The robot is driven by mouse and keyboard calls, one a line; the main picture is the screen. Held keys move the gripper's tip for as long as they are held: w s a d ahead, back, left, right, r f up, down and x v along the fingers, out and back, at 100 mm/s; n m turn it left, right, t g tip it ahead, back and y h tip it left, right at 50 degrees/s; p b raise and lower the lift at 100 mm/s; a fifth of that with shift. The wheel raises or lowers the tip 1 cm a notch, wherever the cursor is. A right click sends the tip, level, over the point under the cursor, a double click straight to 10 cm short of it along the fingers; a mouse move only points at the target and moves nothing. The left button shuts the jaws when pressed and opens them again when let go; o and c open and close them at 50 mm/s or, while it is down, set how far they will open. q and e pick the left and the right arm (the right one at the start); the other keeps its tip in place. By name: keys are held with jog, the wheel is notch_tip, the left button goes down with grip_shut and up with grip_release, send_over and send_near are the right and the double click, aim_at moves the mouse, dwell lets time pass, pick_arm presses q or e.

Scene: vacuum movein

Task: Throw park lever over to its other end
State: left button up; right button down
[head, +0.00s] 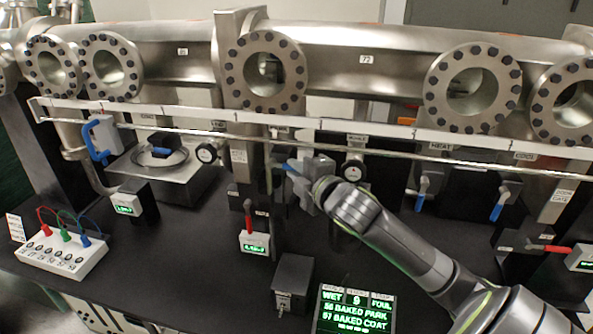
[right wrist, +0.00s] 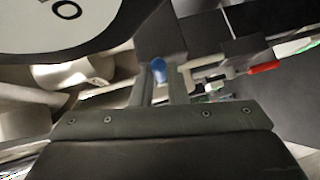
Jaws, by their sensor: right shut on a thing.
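My right gripper (head: 296,180) reaches in at the middle of the head view, in front of the black panel below the pipe. It is shut on a blue-ended lever (head: 290,169). In the right wrist view the blue end (right wrist: 158,70) shows between the two fingers (right wrist: 161,88). The gripper and wrist hide much of the lever's mount. I cannot read a label that shows whether this is the park lever. My left gripper is not in view.
Blue handles hang at the right (head: 497,207), and a red handle (head: 548,248) lies sideways. A round gauge (head: 353,171) is close beside my wrist. A metal rail (head: 330,141) runs above. A small box (head: 293,283) and a lit screen (head: 355,309) stand in front.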

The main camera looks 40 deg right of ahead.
jog(key=f+m+t+b, duration=0.1)
jog(key=b, duration=0.2)
jog(key=f+m+t+b, duration=0.1)
jog(key=m+b, duration=0.1)
jog(key=b, duration=0.1)
jog(key=f+m+t+b, duration=0.1)
jog(key=f+t+b, duration=0.1)
jog(key=b, duration=0.1)
jog(key=shift+w+a+m+h, duration=0.25)
jog(key=shift+w+m+h, duration=0.05)
jog(key=shift+w+m+t+b, duration=0.1)
jog(key=shift+m+t+b, duration=0.25)
jog(key=shift+b, duration=0.3)
jog(key=shift+h, duration=0.4)
jog(key=c, duration=1.4)
grip_release()
jog(key=shift+r, duration=0.1)
jog(key=shift+c, duration=0.2)
jog(key=shift+a, duration=0.1)
